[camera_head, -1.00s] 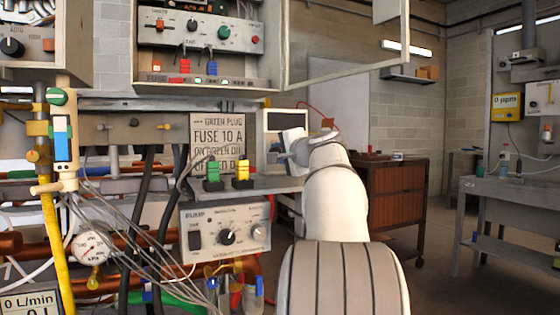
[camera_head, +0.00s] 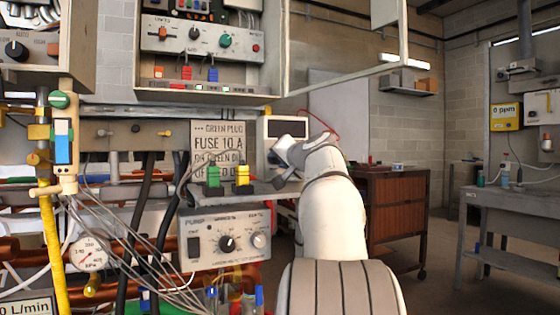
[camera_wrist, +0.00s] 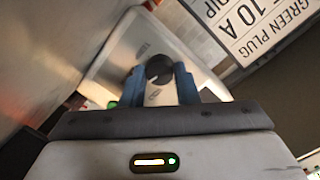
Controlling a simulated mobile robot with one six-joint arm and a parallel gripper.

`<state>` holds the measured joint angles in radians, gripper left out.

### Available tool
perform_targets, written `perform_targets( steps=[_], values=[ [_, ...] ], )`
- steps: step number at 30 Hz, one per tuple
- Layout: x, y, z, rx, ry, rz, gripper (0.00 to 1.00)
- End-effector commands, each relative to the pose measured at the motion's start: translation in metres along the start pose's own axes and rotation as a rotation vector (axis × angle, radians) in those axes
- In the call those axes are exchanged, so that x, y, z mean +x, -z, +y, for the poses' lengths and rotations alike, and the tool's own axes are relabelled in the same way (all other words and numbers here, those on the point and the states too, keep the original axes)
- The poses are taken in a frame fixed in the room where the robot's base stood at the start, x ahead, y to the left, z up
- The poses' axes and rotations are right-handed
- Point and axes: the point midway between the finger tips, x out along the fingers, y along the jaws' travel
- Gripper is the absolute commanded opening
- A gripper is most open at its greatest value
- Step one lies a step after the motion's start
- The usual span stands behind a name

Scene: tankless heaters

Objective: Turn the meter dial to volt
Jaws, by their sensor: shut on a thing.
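The meter (camera_head: 287,127) is a pale box with a dark display, right of the fuse sign in the head view. Its lower front is hidden behind my gripper (camera_head: 276,160). In the wrist view, the black round meter dial (camera_wrist: 158,66) stands on the meter's pale face (camera_wrist: 112,66). My gripper's blue fingers (camera_wrist: 159,82) are on both sides of the dial and shut on it. A pale mark shows on the dial's near side. Its setting and the word volt cannot be read.
The fuse sign (camera_head: 217,148) is close left of the meter. A shelf with a green plug (camera_head: 213,174) and a yellow plug (camera_head: 243,174) lies below, above the pump panel (camera_head: 223,239). A red wire (camera_head: 318,120) loops right of the meter. Open floor lies further right.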

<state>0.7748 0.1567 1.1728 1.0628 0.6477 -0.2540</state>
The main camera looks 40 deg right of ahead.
Motion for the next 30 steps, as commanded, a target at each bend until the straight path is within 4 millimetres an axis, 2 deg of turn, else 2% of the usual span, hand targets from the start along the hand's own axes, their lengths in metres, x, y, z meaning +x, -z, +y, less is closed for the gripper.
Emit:
perform_targets(
  steps=[12, 13, 18, 21, 27, 30],
  values=[
    [0.0008, -0.002, 0.0014, -0.005, -0.002, -0.005, 0.05],
    [0.0008, -0.002, 0.0014, -0.005, -0.002, -0.005, 0.3],
    [0.0005, -0.0013, 0.001, -0.005, -0.001, -0.003, 0.44],
    [0.0003, -0.0009, 0.0007, -0.005, -0.001, -0.002, 0.49],
    [-0.0006, -0.0003, 0.0004, -0.005, -0.001, -0.001, 0.49],
    [-0.0072, 0.0007, -0.0001, -0.005, -0.002, 0.0, 0.49]
  ],
)
